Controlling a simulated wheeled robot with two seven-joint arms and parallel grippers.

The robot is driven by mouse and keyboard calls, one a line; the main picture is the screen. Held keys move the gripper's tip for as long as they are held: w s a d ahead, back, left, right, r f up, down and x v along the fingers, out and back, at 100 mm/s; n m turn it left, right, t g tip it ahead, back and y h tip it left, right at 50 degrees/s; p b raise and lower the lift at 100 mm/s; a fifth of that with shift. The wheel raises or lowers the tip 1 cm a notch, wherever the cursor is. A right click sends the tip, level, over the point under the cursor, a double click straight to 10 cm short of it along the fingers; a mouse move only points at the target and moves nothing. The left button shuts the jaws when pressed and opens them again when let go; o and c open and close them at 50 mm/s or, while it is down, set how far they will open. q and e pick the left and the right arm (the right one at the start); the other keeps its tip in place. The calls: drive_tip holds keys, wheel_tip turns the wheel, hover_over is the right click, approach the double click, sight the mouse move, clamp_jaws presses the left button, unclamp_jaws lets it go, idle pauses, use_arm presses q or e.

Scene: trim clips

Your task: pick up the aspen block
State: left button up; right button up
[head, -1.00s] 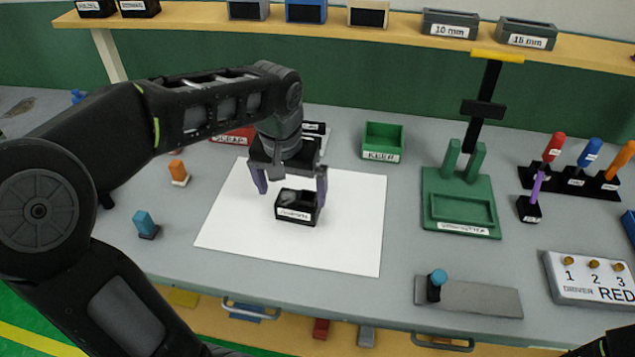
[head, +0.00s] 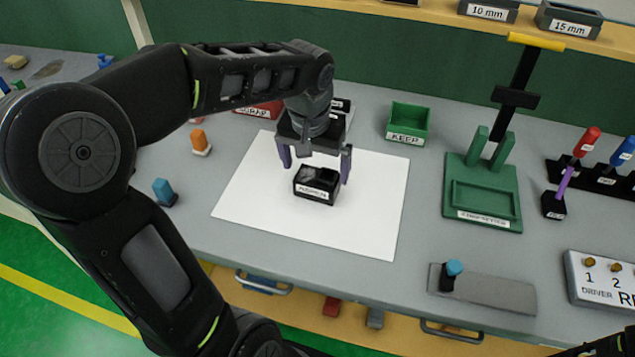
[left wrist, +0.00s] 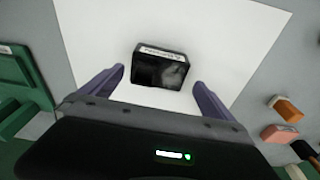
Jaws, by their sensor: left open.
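No other thing in view can be read as aspen. My left gripper (head: 316,168) is open, its two purple fingers pointing down just behind and to either side of the black block. In the left wrist view the same black block (left wrist: 160,68) sits between and beyond the open fingertips (left wrist: 159,80), with nothing held. My right gripper is out of view.
A green KEEP bin (head: 408,122) and a red labelled bin (head: 262,109) stand behind the sheet. A green fixture (head: 482,190) is to the right. A blue-topped peg (head: 164,192) and an orange one (head: 200,142) stand left. The sheet around the block is bare.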

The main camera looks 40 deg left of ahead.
sight(318, 180)
use_arm(q)
drive_tip(key=shift+w+f+p, duration=0.2)
drive_tip(key=shift+f, duration=1.1)
drive_tip(key=shift+w+f+p, duration=0.15)
drive_tip(key=shift+f+p, duration=0.05)
drive_tip(key=shift+f, duration=1.1)
drive_tip(key=c, duration=1.4)
drive_tip(key=shift+c, duration=0.2)
drive_tip(key=shift+r, duration=0.15)
wheel_tip(318, 180, up, 10)
drive_tip(key=shift+f, duration=0.1)
